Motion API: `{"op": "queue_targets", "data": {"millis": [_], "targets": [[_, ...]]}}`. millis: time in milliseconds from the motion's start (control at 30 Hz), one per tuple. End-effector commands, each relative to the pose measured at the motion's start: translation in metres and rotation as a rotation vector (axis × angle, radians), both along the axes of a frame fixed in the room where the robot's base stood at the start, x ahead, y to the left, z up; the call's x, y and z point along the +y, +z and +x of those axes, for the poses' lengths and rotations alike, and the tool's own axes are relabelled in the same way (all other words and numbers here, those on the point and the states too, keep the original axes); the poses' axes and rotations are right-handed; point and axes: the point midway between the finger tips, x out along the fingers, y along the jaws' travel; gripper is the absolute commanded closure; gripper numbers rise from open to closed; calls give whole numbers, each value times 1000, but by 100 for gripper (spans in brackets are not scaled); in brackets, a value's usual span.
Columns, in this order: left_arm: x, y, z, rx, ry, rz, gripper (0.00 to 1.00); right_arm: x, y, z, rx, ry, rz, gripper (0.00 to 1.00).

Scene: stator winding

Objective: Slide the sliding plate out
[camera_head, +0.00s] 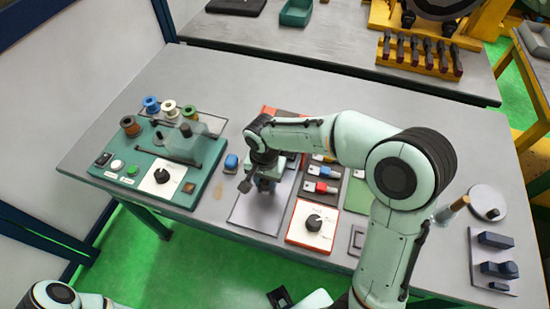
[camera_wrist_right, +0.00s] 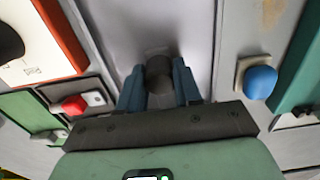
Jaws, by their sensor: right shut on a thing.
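The sliding plate (camera_head: 245,212) is a flat pale grey panel on the table, between the green control box and the orange-edged panel. Its bare surface fills the upper middle of the right wrist view (camera_wrist_right: 140,22). My right gripper (camera_head: 263,186) points down over the plate. In the wrist view its two blue-grey fingers (camera_wrist_right: 157,75) are shut on a dark round knob (camera_wrist_right: 158,66) on the plate. My right arm hides the plate's far part in the head view. A dark part at the bottom edge may be my left gripper (camera_head: 280,297); its fingers are unclear.
The green control box (camera_head: 130,170) with spools and a dial stands left. A blue knob (camera_head: 231,162) sits beside the plate; it also shows in the wrist view (camera_wrist_right: 260,82). A white dial panel (camera_head: 312,226) and switch panels lie close on the right.

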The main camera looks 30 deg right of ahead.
Motion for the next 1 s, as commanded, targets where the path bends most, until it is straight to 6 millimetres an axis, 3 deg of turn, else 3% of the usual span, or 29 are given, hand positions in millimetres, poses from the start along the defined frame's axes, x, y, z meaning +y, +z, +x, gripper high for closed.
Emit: {"op": "queue_targets", "data": {"millis": [1000], "targets": [[0, -22, -10, 11, 0, 1, 57, 39, -1, -33, 1, 3, 1, 83]]}}
